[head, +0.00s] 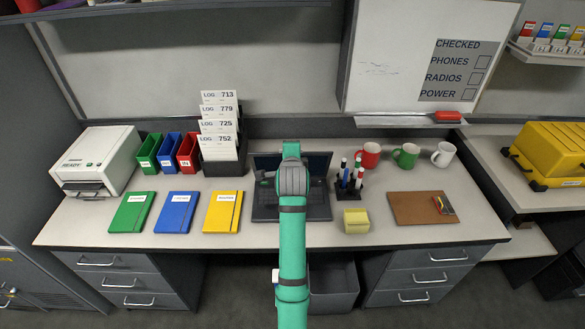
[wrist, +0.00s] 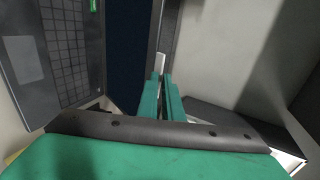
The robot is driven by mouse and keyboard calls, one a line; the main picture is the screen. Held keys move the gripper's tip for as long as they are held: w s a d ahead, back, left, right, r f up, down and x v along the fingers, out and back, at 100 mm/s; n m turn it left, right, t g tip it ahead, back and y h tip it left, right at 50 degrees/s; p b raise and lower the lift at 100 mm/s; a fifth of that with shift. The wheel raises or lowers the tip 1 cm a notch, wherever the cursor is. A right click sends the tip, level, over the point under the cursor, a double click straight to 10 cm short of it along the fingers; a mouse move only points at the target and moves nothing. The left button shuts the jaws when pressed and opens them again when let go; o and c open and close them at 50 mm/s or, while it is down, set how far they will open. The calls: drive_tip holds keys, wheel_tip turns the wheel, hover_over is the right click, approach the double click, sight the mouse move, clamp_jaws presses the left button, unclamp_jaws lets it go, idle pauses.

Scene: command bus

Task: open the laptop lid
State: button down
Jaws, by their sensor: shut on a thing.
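The dark laptop (head: 265,207) stands on the middle of the desk, its lid (head: 321,162) raised with the dark screen facing me. My arm covers its middle in the head view. In the wrist view the keyboard half (wrist: 68,45) is at left and the dark screen (wrist: 128,50) rises beside it. My gripper (wrist: 163,79) is shut on the lid's edge, its two green fingers close together. In the head view my teal hand (head: 291,147) is at the lid's top edge; the fingertips are hidden there.
A black rack of log cards (head: 222,165) stands left of the lid. A pen holder (head: 347,188) and a yellow note block (head: 356,220) are close on the right. A yellow binder (head: 223,211) lies to the left. The desk front before the laptop is clear.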

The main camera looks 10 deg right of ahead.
drive_tip(key=c, duration=2.3)
unclamp_jaws()
drive_tip(key=shift+w, duration=0.35)
drive_tip(key=shift+o, duration=0.2)
drive_tip(key=v, duration=1.1)
drive_tip(key=shift+r, duration=0.2)
drive_tip(key=shift+w+a, duration=0.1)
